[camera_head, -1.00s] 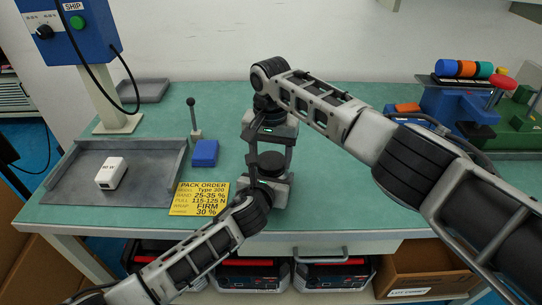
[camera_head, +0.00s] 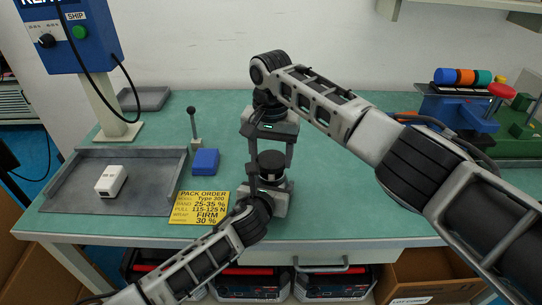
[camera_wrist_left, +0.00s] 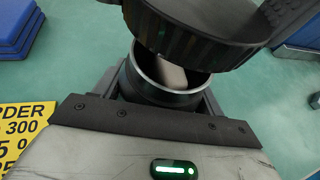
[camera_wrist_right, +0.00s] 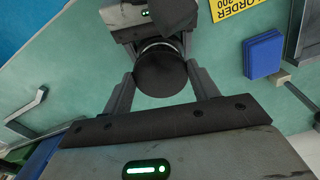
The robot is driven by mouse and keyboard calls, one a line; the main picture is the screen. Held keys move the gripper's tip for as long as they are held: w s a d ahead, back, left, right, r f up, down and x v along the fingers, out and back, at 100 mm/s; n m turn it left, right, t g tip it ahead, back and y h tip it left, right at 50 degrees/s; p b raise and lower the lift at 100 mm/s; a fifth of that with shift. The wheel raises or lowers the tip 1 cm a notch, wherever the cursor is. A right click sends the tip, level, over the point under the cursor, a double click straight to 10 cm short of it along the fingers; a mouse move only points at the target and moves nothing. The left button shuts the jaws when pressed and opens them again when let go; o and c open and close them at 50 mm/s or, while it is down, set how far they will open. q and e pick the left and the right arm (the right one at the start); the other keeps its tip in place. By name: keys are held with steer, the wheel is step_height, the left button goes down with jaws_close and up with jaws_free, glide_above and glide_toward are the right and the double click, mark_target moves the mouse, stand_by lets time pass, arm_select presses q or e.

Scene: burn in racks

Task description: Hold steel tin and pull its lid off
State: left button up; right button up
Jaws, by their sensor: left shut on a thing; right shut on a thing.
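The steel tin (camera_wrist_left: 165,92) stands open in the left wrist view, with a shiny rim and something beige inside. My left gripper (camera_head: 268,187) is shut around its body. The black lid (camera_wrist_left: 195,35), with a ribbed edge, is off the rim and above the tin, with a gap between them. My right gripper (camera_head: 270,150) reaches down from above and is shut on the lid, whose dark round top (camera_wrist_right: 163,72) lies between its fingers in the right wrist view. In the head view the lid (camera_head: 271,162) hides most of the tin's mouth.
A blue block (camera_head: 205,161), a small lever (camera_head: 193,122) and a yellow order card (camera_head: 200,207) lie left of the grippers. A grey tray (camera_head: 75,200) with a white box (camera_head: 111,181) is further left. A blue and green machine (camera_head: 465,110) stands right. The bench's right middle is clear.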

stand_by(0.4)
arm_select(q)
steer(key=o, duration=1.1)
steer(key=v, duration=1.2)
steer(key=shift+a, duration=0.1)
